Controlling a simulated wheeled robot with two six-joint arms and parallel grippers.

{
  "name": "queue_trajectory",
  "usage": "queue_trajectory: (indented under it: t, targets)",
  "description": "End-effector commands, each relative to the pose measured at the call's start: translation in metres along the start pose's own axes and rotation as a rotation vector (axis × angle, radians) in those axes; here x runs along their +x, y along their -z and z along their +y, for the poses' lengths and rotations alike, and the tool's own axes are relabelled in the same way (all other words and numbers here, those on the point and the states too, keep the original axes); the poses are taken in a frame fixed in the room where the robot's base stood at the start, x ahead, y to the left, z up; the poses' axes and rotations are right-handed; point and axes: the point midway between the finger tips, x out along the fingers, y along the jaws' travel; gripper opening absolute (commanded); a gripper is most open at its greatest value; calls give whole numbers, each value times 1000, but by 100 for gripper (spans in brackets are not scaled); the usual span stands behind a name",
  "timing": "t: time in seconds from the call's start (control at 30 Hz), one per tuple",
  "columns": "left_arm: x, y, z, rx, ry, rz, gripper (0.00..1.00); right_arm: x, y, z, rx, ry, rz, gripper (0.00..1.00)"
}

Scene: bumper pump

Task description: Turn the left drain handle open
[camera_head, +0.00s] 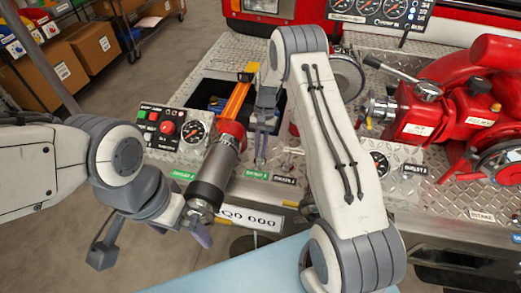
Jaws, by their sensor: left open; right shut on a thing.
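Two green labels (257,175) mark the front of the diamond-plate panel (330,205); their small print is hard to read. My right gripper (262,150) reaches down over the panel behind the middle green label. It is shut on a small handle there, which its fingers mostly hide. I cannot tell how far that handle is turned. My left gripper (200,222) is open, low at the panel's front edge, close to the lower end of a dark metal cylinder (212,172) with a red collar. Whether it touches the cylinder is unclear.
A control box (175,130) with a red button and gauge stands left of the cylinder. An orange bar (236,100) runs over a dark opening. A red pump (430,110) with a lever fills the right. Cardboard boxes (95,45) stand at back left.

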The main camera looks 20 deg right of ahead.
Motion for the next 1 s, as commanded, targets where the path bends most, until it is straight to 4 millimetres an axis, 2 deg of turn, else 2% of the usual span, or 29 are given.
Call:
queue_trajectory:
  t: [0.5, 0.53, 0.6, 1.0]
  targets:
    - [0, 0, 0, 0, 0, 0, 100, -2, 1, 0, -21, -8, 3, 0]
    - [0, 0, 0, 0, 0, 0, 100, -2, 1, 0, -21, -8, 3, 19]
    - [0, 0, 0, 0, 0, 0, 100, -1, 1, 0, -20, -8, 3, 45]
    - [2, 0, 0, 0, 0, 0, 100, -6, 1, -1, -18, -6, 3, 45]
